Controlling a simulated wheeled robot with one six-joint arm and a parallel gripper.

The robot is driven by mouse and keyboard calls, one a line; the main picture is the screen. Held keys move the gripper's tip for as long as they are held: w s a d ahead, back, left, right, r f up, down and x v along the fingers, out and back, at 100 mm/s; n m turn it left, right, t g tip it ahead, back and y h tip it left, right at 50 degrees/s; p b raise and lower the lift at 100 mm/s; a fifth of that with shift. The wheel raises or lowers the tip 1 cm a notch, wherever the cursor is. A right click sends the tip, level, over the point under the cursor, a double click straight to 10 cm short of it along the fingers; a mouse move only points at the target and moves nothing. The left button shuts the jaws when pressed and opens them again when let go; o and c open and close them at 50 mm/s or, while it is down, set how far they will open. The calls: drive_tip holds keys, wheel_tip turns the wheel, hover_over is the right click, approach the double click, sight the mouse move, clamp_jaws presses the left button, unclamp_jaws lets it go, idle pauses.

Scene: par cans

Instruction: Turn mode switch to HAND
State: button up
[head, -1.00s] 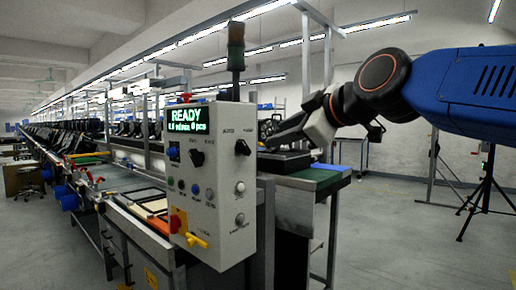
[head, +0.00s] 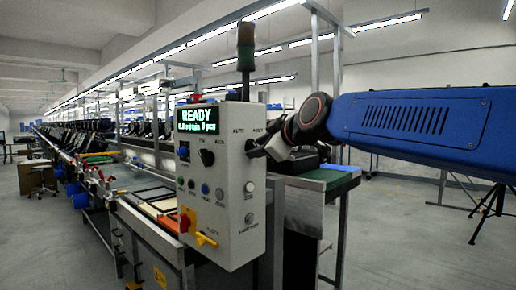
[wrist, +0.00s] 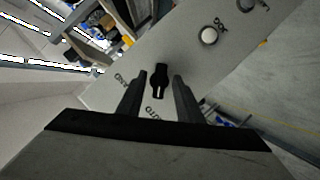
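The mode switch is a black knob (wrist: 159,80) on the grey control panel face (wrist: 185,55). In the wrist view it sits between my two open fingers, with a gap on each side. Its long axis runs nearly upright in that picture, with its lower end toward the AUTO label. The HAND label is at the left, its first letter hidden by a finger. In the head view my gripper (head: 262,146) is at the upper right of the control box (head: 225,220) and largely covers the knob there. I cannot tell how deep the fingers reach around it.
A white JOG button (wrist: 209,36) is close by on the panel. A signal tower (head: 245,45) rises above. A green-topped bench (head: 328,180) stands behind at the right.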

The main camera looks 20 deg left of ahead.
drive_tip(key=shift+w+a+f, duration=0.1)
drive_tip(key=shift+w+a, duration=0.05)
drive_tip(key=shift+a, duration=0.1)
drive_tip(key=shift+c, duration=0.4)
clamp_jaws()
drive_tip(key=shift+w+d+m+g+y, duration=0.1)
drive_tip(key=shift+m+g+y, duration=0.35)
drive_tip(key=shift+m+g, duration=1.05)
drive_tip(key=shift+w+a+m+g+y, duration=0.15)
drive_tip(key=shift+m+g+y, duration=0.5)
drive_tip(key=shift+m, duration=1.45)
drive_tip(key=shift+w+d+m+g+y, duration=0.15)
drive_tip(key=shift+m+g+y, duration=0.15)
drive_tip(key=shift+m+g, duration=1.25)
drive_tip(key=shift+m, duration=0.45)
